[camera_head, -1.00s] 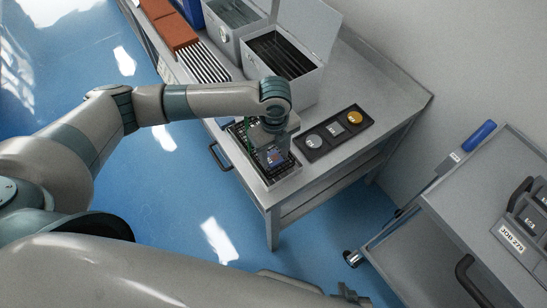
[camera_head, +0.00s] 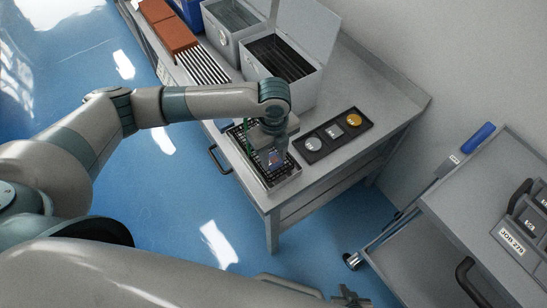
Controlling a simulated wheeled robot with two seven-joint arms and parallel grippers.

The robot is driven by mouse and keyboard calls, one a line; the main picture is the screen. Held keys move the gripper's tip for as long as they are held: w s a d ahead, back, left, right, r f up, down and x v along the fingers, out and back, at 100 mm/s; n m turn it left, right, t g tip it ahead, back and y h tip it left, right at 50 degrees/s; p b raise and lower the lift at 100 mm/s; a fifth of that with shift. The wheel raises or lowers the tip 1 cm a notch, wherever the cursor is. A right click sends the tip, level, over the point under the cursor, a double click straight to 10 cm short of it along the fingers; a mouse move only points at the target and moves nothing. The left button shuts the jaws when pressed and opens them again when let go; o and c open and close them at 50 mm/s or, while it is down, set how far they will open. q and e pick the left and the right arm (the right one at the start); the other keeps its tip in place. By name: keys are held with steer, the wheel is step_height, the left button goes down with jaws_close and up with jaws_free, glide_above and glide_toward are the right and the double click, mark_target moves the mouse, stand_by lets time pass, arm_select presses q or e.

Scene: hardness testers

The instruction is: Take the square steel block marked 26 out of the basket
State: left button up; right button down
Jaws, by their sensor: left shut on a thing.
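The dark wire basket (camera_head: 287,179) sits at the near end of the grey bench. My left arm reaches in from the left, and its gripper (camera_head: 276,160) points down over the basket. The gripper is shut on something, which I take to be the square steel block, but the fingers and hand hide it. No number 26 can be read. I cannot tell whether the block is clear of the basket floor. My right gripper (camera_head: 350,298) is partly visible at the bottom edge, and its jaws are unclear.
A black tray (camera_head: 343,143) with two round pieces and a square one lies right of the basket. Two grey open-lidded boxes (camera_head: 318,92) stand behind. Some bench top right of the tray is bare.

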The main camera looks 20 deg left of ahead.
mark_target(274, 160)
arm_select(q)
steer(key=shift+w+r, duration=0.1)
steer(key=shift+r, duration=0.35)
step_height(274, 160, up, 2)
steer(key=shift+r, duration=0.25)
steer(key=s+r, duration=0.7)
steer(key=s, duration=0.4)
steer(key=shift+s+a+b, duration=0.3)
steer(key=shift+s+a, duration=0.05)
steer(key=shift+s, duration=0.05)
